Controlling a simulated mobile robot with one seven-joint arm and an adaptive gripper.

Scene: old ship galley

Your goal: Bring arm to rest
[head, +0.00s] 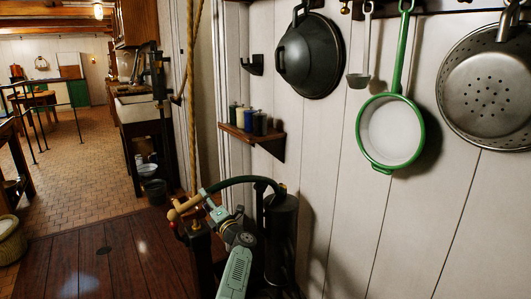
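My arm (237,262), pale green and grey, rises from the bottom edge in the head view and leans up and to the left. Its far end, with my gripper (208,197), is by a wooden handle (184,209) on a dark post. The fingers are too small and dark to make out. I cannot tell whether they are open or shut, or whether they touch the handle. Nothing is clearly seen held.
A black cylinder (281,240) with a dark curved hose stands close right of my arm. A small shelf (255,138) with jars sticks out from the white wall. The plank floor (90,262) at left is clear.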

